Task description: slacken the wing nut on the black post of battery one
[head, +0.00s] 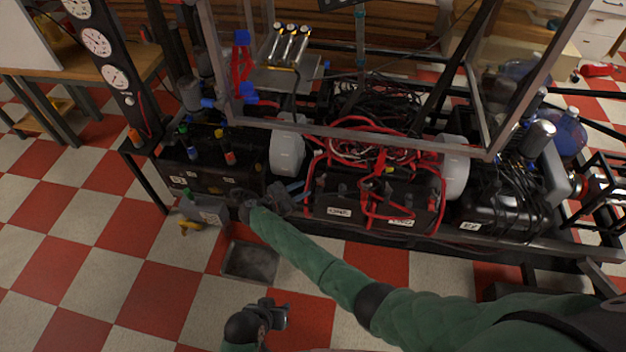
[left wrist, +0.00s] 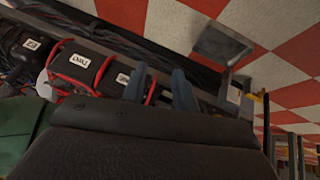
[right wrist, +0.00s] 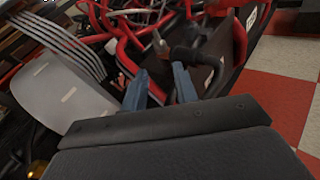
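Battery one (head: 322,198) is a dark box whose white label (head: 339,212) faces front. It also shows in the left wrist view by its label (left wrist: 122,79). My right gripper (head: 300,187) is at its left end. In the right wrist view its blue fingers (right wrist: 162,72) are apart, below a black cable end (right wrist: 190,54) and a small metal piece (right wrist: 160,44). I cannot tell whether that is the wing nut. The black post is not clearly visible. My left gripper (head: 278,315) is open and empty, low over the floor; its fingers (left wrist: 158,78) are apart.
Battery two (head: 405,208) stands right of battery one, with red cables (head: 372,155) above. A grey tray (head: 250,262) lies on the checked floor. A metal frame (head: 370,140) crosses above the batteries.

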